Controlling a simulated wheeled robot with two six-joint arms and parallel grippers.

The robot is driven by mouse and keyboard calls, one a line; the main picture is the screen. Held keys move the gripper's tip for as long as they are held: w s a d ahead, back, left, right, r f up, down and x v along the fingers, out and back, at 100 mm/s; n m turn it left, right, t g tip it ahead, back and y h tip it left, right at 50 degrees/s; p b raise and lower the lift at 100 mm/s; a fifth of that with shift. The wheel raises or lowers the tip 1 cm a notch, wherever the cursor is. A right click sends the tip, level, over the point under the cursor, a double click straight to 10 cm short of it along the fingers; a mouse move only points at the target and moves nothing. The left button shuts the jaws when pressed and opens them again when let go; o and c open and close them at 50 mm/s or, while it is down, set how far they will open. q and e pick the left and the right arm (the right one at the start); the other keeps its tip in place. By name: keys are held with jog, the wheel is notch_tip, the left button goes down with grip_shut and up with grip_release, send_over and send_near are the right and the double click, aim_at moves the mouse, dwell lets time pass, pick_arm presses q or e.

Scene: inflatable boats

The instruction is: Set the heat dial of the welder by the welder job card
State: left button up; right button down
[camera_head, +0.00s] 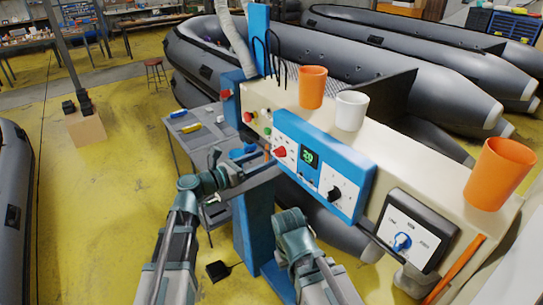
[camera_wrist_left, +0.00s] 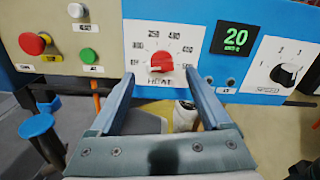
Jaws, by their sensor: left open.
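The welder (camera_head: 400,160) is a long cream housing with a blue control panel (camera_head: 318,185). Its heat dial is a red knob (camera_wrist_left: 161,60) on a white numbered plate marked HEAT; it also shows small in the head view (camera_head: 280,152). I cannot tell exactly which number it points to. My left gripper (camera_wrist_left: 160,78) is open, its two fingers at either side of the lower part of the dial, with nothing held. In the head view the left gripper (camera_head: 272,166) is in front of the panel's left end. My right arm is low in front; its gripper does not show. I cannot make out a job card.
Right of the heat dial are a green display (camera_wrist_left: 235,37) reading 20 and a black SPEED knob (camera_wrist_left: 286,73). Red and green buttons (camera_wrist_left: 88,54) are to the left. Orange (camera_head: 312,87) and white cups (camera_head: 351,110) stand on top.

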aim_at(275, 154)
pick_arm(q)
jog(key=shift+x, duration=1.9)
grip_shut()
